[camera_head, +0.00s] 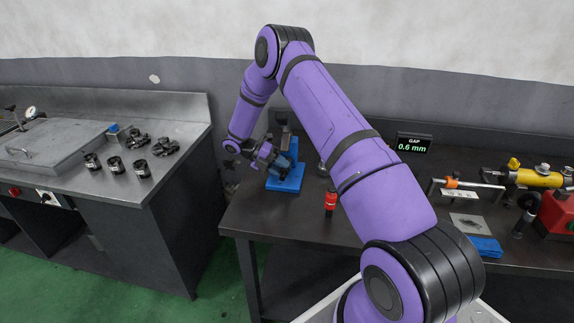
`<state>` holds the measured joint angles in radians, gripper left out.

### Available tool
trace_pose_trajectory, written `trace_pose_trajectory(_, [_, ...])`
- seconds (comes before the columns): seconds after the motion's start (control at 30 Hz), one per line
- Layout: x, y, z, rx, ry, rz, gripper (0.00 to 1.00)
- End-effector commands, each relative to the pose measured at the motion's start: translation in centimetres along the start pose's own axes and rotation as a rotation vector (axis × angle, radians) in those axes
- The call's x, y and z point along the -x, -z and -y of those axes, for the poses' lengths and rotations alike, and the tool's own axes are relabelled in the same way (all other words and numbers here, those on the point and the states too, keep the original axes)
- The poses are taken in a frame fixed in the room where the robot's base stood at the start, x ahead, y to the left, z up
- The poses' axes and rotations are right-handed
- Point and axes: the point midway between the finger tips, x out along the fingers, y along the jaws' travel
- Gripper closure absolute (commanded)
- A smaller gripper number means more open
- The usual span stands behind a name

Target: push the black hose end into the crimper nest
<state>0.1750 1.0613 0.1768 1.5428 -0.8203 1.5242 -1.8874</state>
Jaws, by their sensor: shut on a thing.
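My gripper (272,160) is at the blue fixture on the dark bench, left of the middle in the head view. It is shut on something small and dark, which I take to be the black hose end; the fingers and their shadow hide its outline. The blue fixture, seemingly the crimper with the nest, has a flat blue base (287,184) and a dark upright part behind my gripper. The nest opening is hidden, so I cannot tell how deep the hose end sits or whether it touches.
A red-and-black bottle-like item (330,203) stands right of the fixture. A display (413,145) reads "GAP 0.6 mm". A grey bench (180,108) with several black fittings stands left, across a gap.

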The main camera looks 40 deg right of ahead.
Motion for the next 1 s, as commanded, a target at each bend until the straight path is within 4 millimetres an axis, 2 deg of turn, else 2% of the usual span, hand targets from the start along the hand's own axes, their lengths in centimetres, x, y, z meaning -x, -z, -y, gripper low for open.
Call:
trace_pose_trajectory(0.97, [-0.03,-0.40,0.02,0.000,0.001,0.000,0.90])
trace_pose_trajectory(1.0, [-0.03,-0.39,0.02,0.000,0.001,0.000,0.58])
